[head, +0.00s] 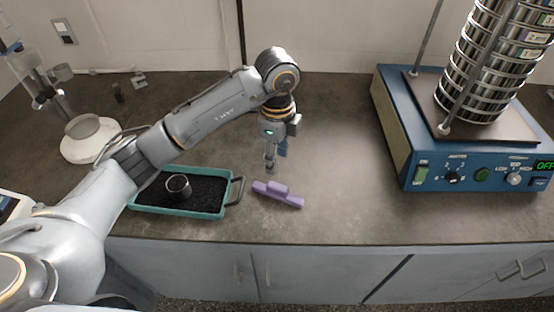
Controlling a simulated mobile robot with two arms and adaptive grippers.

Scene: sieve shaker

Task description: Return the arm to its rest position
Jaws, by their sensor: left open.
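My left arm reaches in from the left across the bench. My left gripper (275,162) points down and is open. It hangs above the bench just behind a purple block-like tool (278,194), apart from it as far as I can see. The purple tool lies on the bench to the right of a teal tray (205,213). The tray holds dark granular material and a small metal cup (178,186). My right gripper is not in view.
A blue sieve shaker (440,150) with a tall stack of metal sieves (490,70) stands at the right; its display reads OFF. A white-based stand (92,140) is at the left. The bench (335,175) between gripper and shaker is clear. Cabinets are below the front edge.

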